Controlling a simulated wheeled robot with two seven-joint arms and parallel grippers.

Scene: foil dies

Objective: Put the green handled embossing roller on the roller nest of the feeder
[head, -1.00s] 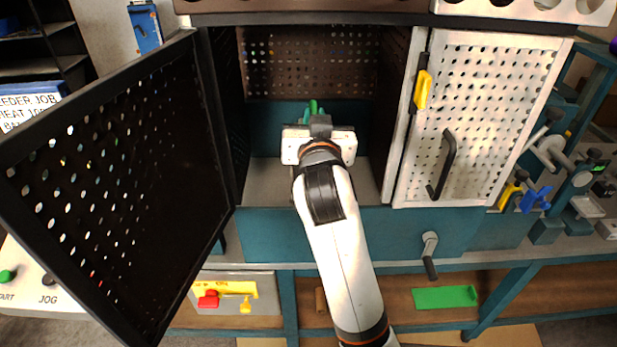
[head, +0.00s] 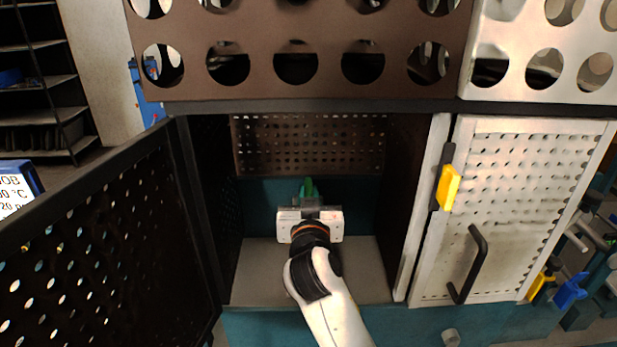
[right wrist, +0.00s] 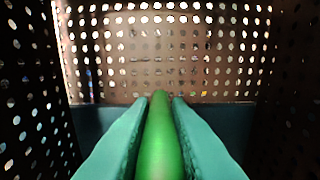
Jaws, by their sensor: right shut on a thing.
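My right gripper (head: 308,188) is inside the open bay of the cabinet, low down in front of its back wall. Its teal fingers are shut on a bright green handle, which shows upright between them in the right wrist view (right wrist: 160,145). The rest of the embossing roller is hidden by the gripper and wrist. I cannot pick out a roller nest in either view. My left gripper is not in view.
The bay has a grey floor (head: 258,275) and a perforated back panel (head: 310,145). A black perforated door (head: 110,235) stands open at left. A white perforated door (head: 520,190) with a black handle is shut at right. A brown panel with round holes (head: 300,25) overhangs above.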

